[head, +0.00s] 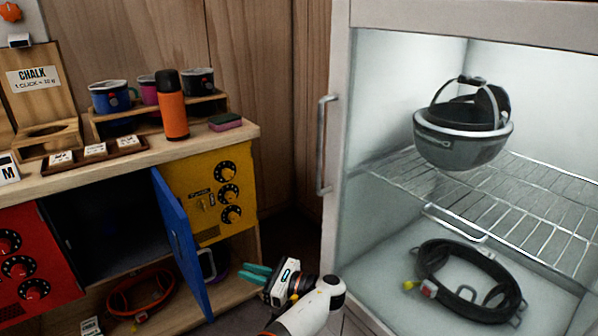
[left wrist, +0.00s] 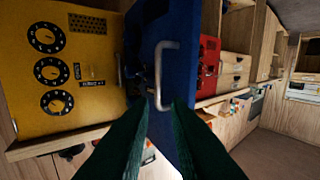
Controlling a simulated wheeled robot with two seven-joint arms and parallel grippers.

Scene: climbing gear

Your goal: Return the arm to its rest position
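My left gripper (head: 246,271), with teal fingers, is low in the middle of the head view, to the right of the blue cabinet door (head: 181,245). Its fingers stand a little apart with nothing between them. In the left wrist view the dark fingertips (left wrist: 163,104) point at the silver handle (left wrist: 166,72) of the blue door. In the head view a gap shows between the fingertips and that door. The blue door stands open. My right gripper is not in view.
The glass-fronted cabinet (head: 329,150) at right holds a grey helmet (head: 463,147) on a wire shelf and a black harness (head: 470,280) below. A yellow panel (head: 212,190) with dials and a red one (head: 30,265) flank the dark opening. An orange bottle (head: 172,110) stands on the counter.

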